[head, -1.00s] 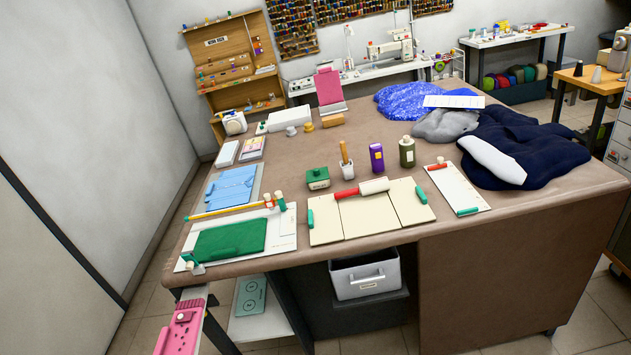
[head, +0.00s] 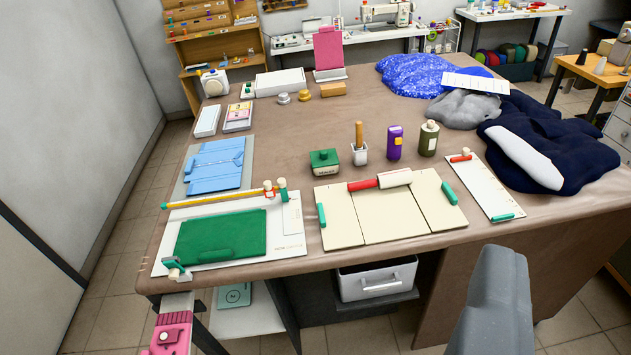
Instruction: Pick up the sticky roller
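The sticky roller (head: 396,178) has a white cylinder and a red handle. It lies across the far edge of a cream panelled board (head: 385,219) with green clips, near the table's front edge. The handle points left. My gripper (head: 493,300) shows only as a grey part at the bottom right, nearer than the table and apart from the roller. Its fingertips cannot be made out, so I cannot tell whether it is open or shut.
A green box (head: 324,162), a cup with a wooden handle (head: 359,153), a purple bottle (head: 395,142) and an olive bottle (head: 429,139) stand just behind the roller. A green mat (head: 222,234) lies left. Dark blue bagged fabric (head: 560,150) lies right on the brown table (head: 300,118).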

